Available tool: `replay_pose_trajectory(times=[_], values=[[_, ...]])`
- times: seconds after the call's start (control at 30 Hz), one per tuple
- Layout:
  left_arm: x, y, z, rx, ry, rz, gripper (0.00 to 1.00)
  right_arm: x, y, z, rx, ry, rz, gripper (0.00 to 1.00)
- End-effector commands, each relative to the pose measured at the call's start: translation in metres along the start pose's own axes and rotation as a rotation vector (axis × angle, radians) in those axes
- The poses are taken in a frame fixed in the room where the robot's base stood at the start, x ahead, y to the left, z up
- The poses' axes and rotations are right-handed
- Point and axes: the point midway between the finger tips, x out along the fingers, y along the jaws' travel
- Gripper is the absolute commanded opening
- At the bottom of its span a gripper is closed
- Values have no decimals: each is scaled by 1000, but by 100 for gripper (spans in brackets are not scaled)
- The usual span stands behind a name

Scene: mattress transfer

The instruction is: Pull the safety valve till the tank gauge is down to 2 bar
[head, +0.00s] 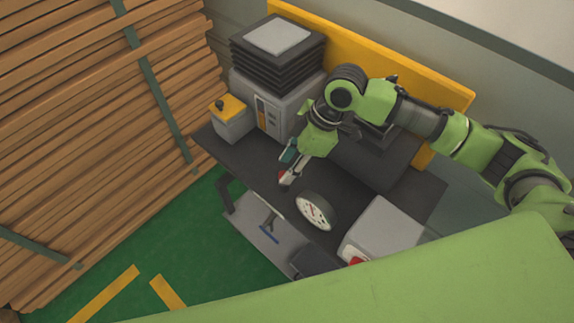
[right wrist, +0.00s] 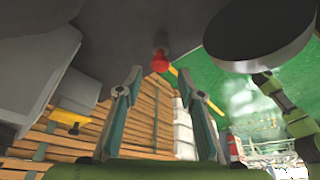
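The round gauge (head: 314,211) has a white dial with red marks and a dark rim, and it stands at the dark top's front edge in the head view. Its reading is too small to tell. Its dark casing (right wrist: 262,35) shows at the upper right of the right wrist view. A red knob (right wrist: 160,62), likely the safety valve's, lies ahead of and between my right fingertips. Its red also shows in the head view (head: 281,176). My right gripper (head: 287,173) is open, its two fingers (right wrist: 160,72) apart with no visible contact. My left gripper is not in view.
A grey machine (head: 246,88) with stacked black trays stands behind. A small yellow-topped box (head: 231,108) is left of it. A light grey box (head: 384,230) stands right of the gauge. Stacked timber (head: 90,130) fills the left; green floor (head: 185,240) is open in front.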

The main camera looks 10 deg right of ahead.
Motion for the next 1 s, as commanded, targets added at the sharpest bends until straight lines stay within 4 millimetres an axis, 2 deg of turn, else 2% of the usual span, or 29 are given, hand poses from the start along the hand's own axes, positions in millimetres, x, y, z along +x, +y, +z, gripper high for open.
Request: replay_pose_trajectory(times=[0.3,0.5,0.7,1.0], values=[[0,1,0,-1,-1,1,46,-67,1,0,-1,-1,6,35],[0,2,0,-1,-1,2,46,-98,1,0,0,0,5,35],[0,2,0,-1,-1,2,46,-108,0,0,-1,-1,3,35],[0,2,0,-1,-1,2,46,-108,0,0,-1,-1,2,35]])
